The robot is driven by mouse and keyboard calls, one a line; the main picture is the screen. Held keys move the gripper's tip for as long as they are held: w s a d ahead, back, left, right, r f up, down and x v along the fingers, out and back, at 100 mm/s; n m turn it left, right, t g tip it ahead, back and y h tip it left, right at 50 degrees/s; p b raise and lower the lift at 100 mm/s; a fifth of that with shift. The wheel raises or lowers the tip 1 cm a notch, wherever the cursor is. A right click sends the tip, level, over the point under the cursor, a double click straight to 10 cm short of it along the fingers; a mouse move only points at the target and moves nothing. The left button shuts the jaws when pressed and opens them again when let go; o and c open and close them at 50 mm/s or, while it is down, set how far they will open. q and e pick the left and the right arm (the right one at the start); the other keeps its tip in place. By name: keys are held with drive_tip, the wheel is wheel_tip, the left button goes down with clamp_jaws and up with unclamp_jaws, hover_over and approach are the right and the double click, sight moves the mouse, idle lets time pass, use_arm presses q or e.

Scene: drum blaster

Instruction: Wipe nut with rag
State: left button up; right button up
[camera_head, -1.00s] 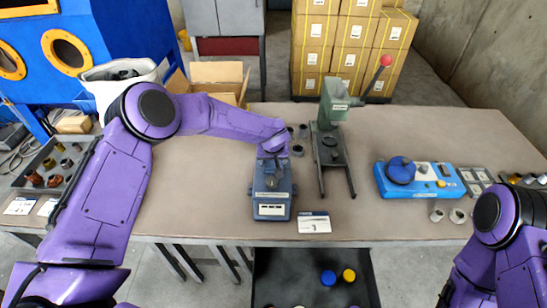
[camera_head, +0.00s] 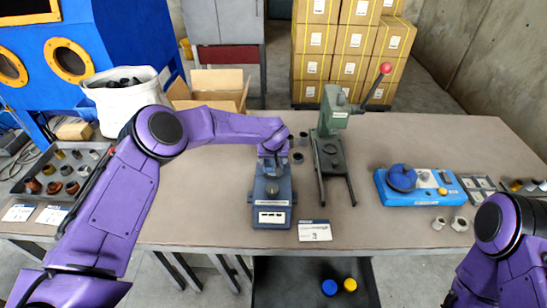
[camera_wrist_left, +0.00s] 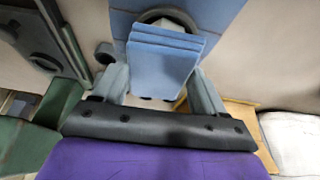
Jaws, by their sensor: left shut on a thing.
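My left gripper (camera_head: 272,158) is over the back of a blue-grey bench device (camera_head: 271,198). In the left wrist view, its two grey fingers are shut on a folded blue rag (camera_wrist_left: 165,62), seen as stacked layers. Just beyond the rag is a round dark ring with a light piece inside, perhaps the nut (camera_wrist_left: 178,24), on the blue device. The rag partly hides it, and I cannot tell whether they touch. The right arm shows at the lower right, but its gripper is out of view.
A green lever press (camera_head: 332,145) stands just right of the device. A blue unit with a round knob (camera_head: 402,178) and two loose metal nuts (camera_head: 439,223) are farther right. A parts tray (camera_head: 62,172) is at the left. A label card (camera_head: 314,231) lies in front.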

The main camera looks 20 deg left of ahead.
sight(273, 165)
use_arm(q)
drive_tip(key=shift+s+d+r+p, duration=0.1)
drive_tip(key=shift+s+d+p, duration=0.15)
drive_tip(key=shift+s+p, duration=0.35)
drive_tip(key=shift+s+d+r+p, duration=0.1)
drive_tip(key=shift+s+d+p, duration=0.2)
drive_tip(key=shift+s, duration=0.55)
drive_tip(key=shift+s+f, duration=0.15)
drive_tip(key=shift+s, duration=0.25)
drive_tip(key=shift+w+a+f, duration=0.1)
drive_tip(key=shift+w+a, duration=0.05)
drive_tip(key=shift+w, duration=0.4)
drive_tip(key=shift+w+a, duration=0.15)
drive_tip(key=shift+w, duration=0.4)
drive_tip(key=shift+w+a+b, duration=0.1)
drive_tip(key=shift+w+b, duration=0.3)
drive_tip(key=shift+b, duration=0.2)
drive_tip(key=shift+w+a+b, duration=0.2)
drive_tip(key=shift+w+b, duration=0.1)
drive_tip(key=shift+w, duration=0.3)
